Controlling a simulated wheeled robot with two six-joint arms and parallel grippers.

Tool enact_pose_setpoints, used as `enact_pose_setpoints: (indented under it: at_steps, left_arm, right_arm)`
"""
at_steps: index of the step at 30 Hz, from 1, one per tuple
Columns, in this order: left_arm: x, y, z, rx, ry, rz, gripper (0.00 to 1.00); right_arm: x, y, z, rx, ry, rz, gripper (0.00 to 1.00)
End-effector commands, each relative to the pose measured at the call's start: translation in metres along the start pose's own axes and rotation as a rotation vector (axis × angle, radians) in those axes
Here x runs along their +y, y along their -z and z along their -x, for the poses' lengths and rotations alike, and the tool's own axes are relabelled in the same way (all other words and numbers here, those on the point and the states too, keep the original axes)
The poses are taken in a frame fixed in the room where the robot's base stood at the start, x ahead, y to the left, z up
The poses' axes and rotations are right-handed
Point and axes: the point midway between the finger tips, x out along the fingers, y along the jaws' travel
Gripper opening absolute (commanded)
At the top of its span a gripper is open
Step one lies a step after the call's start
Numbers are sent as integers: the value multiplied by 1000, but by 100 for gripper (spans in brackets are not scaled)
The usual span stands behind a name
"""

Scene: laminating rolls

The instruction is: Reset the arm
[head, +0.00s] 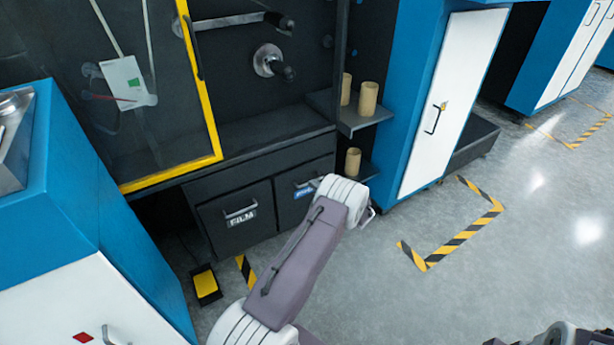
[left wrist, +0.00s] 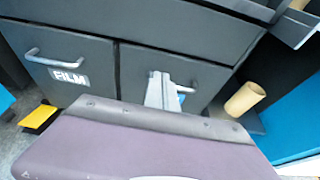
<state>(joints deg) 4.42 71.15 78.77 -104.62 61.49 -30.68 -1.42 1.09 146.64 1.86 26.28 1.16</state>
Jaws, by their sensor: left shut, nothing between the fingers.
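My left arm (head: 300,250) reaches up from the bottom middle of the head view toward the two drawers of a dark machine. Its gripper is mostly hidden behind the wrist there. In the left wrist view the left gripper (left wrist: 163,92) shows as narrow grey fingers, shut and empty, in front of the right drawer (left wrist: 195,75). I cannot tell whether they touch the drawer or its handle. Part of my right arm (head: 565,335) shows at the bottom right corner; its gripper is not in view.
The FILM drawer (head: 235,220) is closed. Brown cardboard cores (head: 367,98) stand on small shelves at the right. A yellow-framed clear door (head: 150,90) is at left, a yellow pedal (head: 206,284) on the floor. Floor with striped markings (head: 455,243) is clear at right.

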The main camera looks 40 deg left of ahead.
Motion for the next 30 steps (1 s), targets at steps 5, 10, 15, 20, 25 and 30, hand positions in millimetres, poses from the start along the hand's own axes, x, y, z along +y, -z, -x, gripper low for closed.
enact_pose_setpoints:
  at_steps: [5, 10, 15, 20, 25, 30]
  left_arm:
    - [0, -1, 28, 0, 0, -1, 0]
    - [0, 1, 34, 0, -1, 0, 0]
    - [0, 1, 33, 0, -1, 0, 0]
    - [-6, -13, 36, -11, 9, 23, 0]
    - [-18, -110, 65, -55, 34, 179, 0]
    - [59, -133, 124, 186, -143, 473, 0]
  right_arm:
    - [0, 1, 14, -1, 0, 0, 20]
    - [0, 1, 14, -1, 0, 0, 20]
    - [0, 1, 14, -1, 0, 0, 20]
    - [0, 1, 14, -1, 0, 0, 20]
    - [0, 1, 14, -1, 0, 0, 20]
    - [0, 1, 14, -1, 0, 0, 20]
